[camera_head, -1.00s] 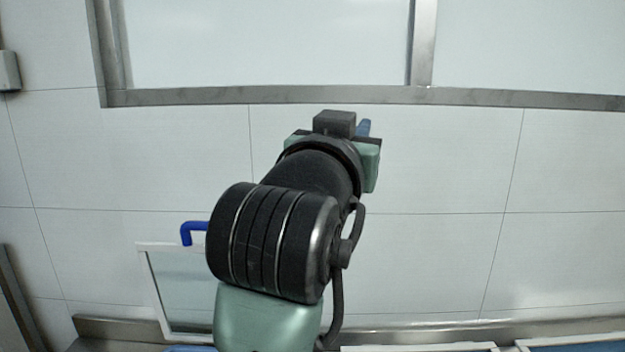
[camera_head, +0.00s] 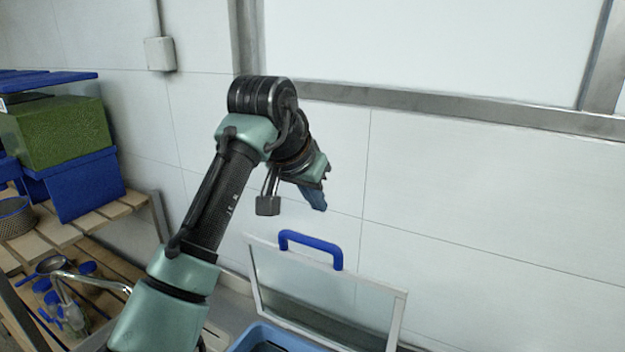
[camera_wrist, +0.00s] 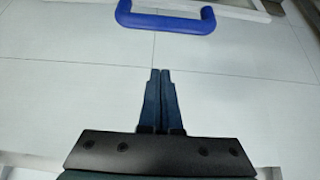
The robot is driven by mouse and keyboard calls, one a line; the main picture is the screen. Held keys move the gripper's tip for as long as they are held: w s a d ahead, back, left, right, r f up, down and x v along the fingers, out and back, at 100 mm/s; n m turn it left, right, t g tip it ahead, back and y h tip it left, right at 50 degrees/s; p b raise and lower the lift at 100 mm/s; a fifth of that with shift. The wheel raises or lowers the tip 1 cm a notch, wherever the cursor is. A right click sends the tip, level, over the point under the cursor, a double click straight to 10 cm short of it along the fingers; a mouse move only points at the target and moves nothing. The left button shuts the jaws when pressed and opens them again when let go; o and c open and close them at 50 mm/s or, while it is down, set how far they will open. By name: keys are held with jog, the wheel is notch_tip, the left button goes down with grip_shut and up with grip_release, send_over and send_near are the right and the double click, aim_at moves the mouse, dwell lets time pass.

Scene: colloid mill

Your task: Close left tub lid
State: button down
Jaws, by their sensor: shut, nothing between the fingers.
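The tub lid (camera_head: 325,298) stands raised and tilted in the head view, a clear pane in a white frame. Its blue handle (camera_head: 311,245) is at the top edge. The blue tub (camera_head: 262,335) is below it, cut off by the bottom of the picture. My gripper (camera_head: 316,200) is above the handle, pointing down, and apart from it. In the wrist view my gripper (camera_wrist: 160,75) has its fingers together with nothing between them. The blue handle (camera_wrist: 166,22) shows beyond the fingertips at the top of that view.
At the left, a wooden slatted rack (camera_head: 85,222) holds blue crates (camera_head: 85,185), a green box (camera_head: 57,132), a mesh basket (camera_head: 14,218) and small bottles. A tiled wall (camera_head: 440,210) stands behind the lid. The space right of my gripper is clear.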

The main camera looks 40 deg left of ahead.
jog(key=shift+s+d+f+p, duration=0.1)
jog(key=shift+s+f+p, duration=0.1)
jog(key=shift+f+p, duration=0.45)
jog(key=shift+s+d+f+p, duration=0.1)
jog(key=shift+s+f+p, duration=0.25)
jog(key=shift+f, duration=0.45)
jog(key=shift+s+d+f+p, duration=0.1)
jog(key=shift+f+p, duration=0.45)
jog(key=shift+f, duration=0.2)
